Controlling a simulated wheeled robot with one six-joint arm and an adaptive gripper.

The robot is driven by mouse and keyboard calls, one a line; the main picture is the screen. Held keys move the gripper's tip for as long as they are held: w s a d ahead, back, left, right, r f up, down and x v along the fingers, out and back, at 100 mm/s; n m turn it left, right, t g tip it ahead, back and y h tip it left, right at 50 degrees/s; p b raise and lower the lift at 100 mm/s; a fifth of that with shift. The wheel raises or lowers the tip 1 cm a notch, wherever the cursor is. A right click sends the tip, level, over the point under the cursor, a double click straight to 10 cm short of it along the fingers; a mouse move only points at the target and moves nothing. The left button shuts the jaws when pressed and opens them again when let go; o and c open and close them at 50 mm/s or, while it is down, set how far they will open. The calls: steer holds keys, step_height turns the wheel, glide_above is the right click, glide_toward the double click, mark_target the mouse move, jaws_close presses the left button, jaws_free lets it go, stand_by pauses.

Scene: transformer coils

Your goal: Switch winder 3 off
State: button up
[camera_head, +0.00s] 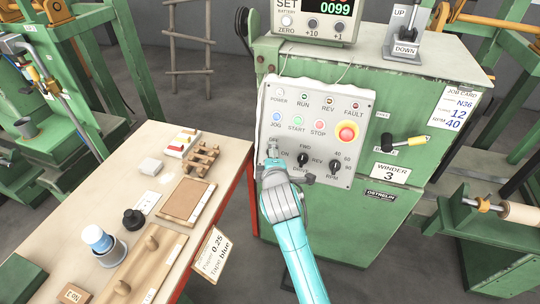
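Winder 3 is a green machine (420,85) with a "WINDER 3" label (390,172) beside its light grey control panel (322,144). The panel has POWER, RUN, REV and FAULT lamps along the top, then JOG, START and STOP (319,126) buttons and a red emergency stop (347,132) on yellow. Two black knobs sit below: FWD/REV (303,160) and RPM (336,165). My gripper (272,152) is at the panel's lower left, by the OFF/ON marks. It hides most of the switch there; its setting and any contact cannot be told. The fingers are too small to read.
A counter (313,8) reading 0099 stands on top, near an UP/DOWN lever (405,35). A workbench (118,172) with tools and small parts stands at left.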

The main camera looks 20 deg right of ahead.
steer(key=v, duration=0.9)
steer(key=shift+s, duration=0.4)
steer(key=shift+a, duration=0.1)
steer(key=s+d+f+m+y, duration=0.1)
steer(key=s+f+m, duration=0.2)
steer(key=s+f, duration=0.55)
steer(key=s+f+m+y, duration=0.2)
steer(key=s+f, duration=0.3)
steer(key=s, duration=0.6)
steer(key=s+d+r+m+t, duration=0.1)
steer(key=s+r+m, duration=0.2)
steer(key=s+m, duration=0.6)
steer(key=s, duration=1.4)
steer(key=shift+s+r, duration=0.1)
